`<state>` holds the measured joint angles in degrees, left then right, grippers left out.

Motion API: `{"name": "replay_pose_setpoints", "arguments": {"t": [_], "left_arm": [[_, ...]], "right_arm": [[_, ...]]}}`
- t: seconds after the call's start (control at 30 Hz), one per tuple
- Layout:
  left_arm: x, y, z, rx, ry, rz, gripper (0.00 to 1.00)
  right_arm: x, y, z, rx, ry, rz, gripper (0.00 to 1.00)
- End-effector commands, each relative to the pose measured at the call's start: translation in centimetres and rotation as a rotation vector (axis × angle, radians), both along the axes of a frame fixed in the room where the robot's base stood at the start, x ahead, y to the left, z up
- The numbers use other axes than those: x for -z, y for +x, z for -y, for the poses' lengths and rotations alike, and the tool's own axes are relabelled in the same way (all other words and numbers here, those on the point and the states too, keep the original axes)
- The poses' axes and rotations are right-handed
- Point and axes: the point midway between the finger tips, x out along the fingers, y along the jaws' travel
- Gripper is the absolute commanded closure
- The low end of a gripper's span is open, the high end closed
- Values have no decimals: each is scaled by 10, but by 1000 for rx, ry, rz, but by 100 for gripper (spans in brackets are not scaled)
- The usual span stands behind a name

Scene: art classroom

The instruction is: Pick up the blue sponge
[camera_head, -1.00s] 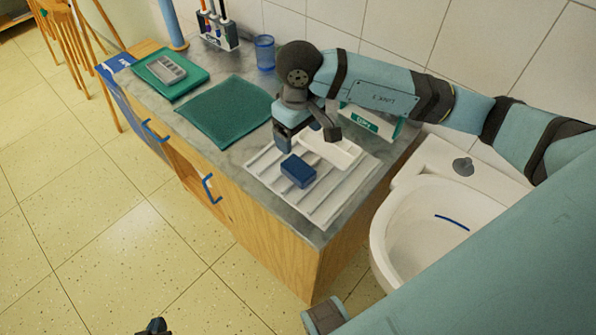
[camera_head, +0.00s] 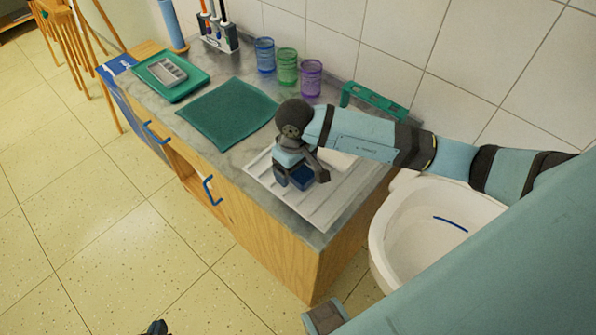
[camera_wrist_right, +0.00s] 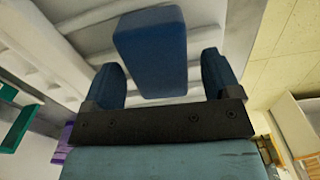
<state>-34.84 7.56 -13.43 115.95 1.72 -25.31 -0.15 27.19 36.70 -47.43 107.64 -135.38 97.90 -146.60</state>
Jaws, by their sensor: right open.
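The blue sponge (camera_head: 301,175) lies on the white ribbed drying tray (camera_head: 325,212) on the counter and is partly hidden by my right gripper (camera_head: 298,180). In the right wrist view the sponge (camera_wrist_right: 150,48) is between the two fingers of the right gripper (camera_wrist_right: 161,72), with a visible gap on each side. The right gripper is open and holds nothing. Only a dark tip of my left gripper (camera_head: 155,328) shows at the bottom edge, too little to tell its state.
A green cloth (camera_head: 228,112) and a green tray (camera_head: 172,80) lie left on the counter. Blue (camera_head: 265,55), green (camera_head: 287,67) and purple (camera_head: 311,78) cups stand along the wall near a green rack (camera_head: 376,102). A white basin (camera_head: 425,235) is at the right.

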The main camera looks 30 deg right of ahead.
Motion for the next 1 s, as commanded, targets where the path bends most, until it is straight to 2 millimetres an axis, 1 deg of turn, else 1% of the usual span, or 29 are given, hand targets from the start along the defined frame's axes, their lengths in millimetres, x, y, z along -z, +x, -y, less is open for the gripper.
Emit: {"name": "replay_pose_setpoints", "arguments": {"t": [0.07,0.1,0.27,0.3,0.33,0.63,0.77,0.87,0.93,1.0], "left_arm": [[0,0,0,0,0,0,100],[0,0,0,-1,-1,0,100],[-1,0,1,-2,-3,1,100],[-1,0,1,-2,-3,2,100],[-1,1,1,-3,-4,3,100],[-4,2,2,-5,-8,8,100],[-4,2,2,-5,-8,8,100],[-4,2,2,-5,-7,7,100],[-3,1,2,-5,-7,6,100],[-2,1,2,-6,-7,4,100]], "right_arm": [[0,0,0,0,0,0,17],[0,0,0,0,0,0,19],[0,0,0,0,0,0,56],[0,0,0,0,0,0,65],[0,0,0,0,0,0,70],[-2,0,0,0,0,0,70],[-8,0,0,0,0,1,70],[-20,1,1,0,0,4,70],[-32,1,1,-1,-1,3,70],[-49,2,0,-1,1,6,70]]}}
